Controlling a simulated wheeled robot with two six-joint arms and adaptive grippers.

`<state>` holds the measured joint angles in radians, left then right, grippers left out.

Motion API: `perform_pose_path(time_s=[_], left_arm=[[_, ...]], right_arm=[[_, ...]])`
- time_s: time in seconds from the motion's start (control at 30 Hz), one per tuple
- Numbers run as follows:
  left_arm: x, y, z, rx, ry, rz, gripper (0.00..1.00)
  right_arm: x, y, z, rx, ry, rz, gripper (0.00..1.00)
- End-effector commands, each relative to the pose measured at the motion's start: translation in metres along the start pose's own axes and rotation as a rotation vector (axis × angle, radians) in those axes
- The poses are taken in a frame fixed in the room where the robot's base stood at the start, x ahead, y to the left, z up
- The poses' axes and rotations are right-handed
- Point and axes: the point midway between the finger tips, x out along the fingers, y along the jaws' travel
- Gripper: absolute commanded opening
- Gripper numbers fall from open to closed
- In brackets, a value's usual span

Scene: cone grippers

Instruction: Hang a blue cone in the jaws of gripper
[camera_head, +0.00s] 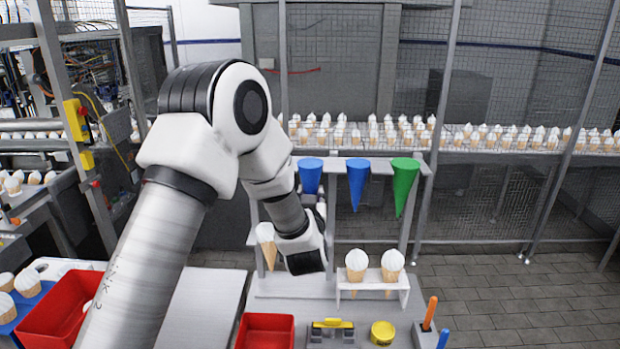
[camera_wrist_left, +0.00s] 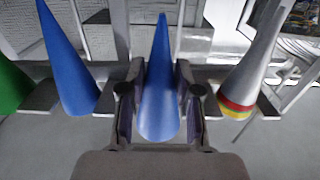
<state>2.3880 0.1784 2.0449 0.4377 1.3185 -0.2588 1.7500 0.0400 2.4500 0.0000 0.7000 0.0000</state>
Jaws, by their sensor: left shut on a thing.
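My left gripper (camera_head: 316,202) is partly hidden by its own wrist in the head view. In the left wrist view its two fingers (camera_wrist_left: 164,72) are shut on a blue cone (camera_wrist_left: 157,108), one on each side. This blue cone (camera_head: 310,174) shows upright, wide end up, in the left part of the rack in the head view. A second blue cone (camera_head: 357,182) hangs to its right, and it also shows in the left wrist view (camera_wrist_left: 70,65). Grey rack jaws (camera_wrist_left: 210,78) lie beside the held cone; I cannot tell whether they touch it.
A green cone (camera_head: 404,182) hangs at the rack's right. A silver banded cone (camera_wrist_left: 250,65) is in the wrist view. Ice cream cones stand in a white holder (camera_head: 375,284). Red bins (camera_head: 265,330), a yellow cup (camera_head: 382,332) and tools are in front.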

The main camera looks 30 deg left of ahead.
Motion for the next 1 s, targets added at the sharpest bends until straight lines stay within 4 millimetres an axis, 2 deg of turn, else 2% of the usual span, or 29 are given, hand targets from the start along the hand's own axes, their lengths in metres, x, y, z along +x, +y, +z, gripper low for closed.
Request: perform_pose_path(time_s=[1.0], left_arm=[[-0.059, 0.0, 0.0, 0.0, 0.002, 0.0, 0.08]], right_arm=[[0.013, 0.0, 0.0, 0.0, 0.0, 0.0, 0.4]])
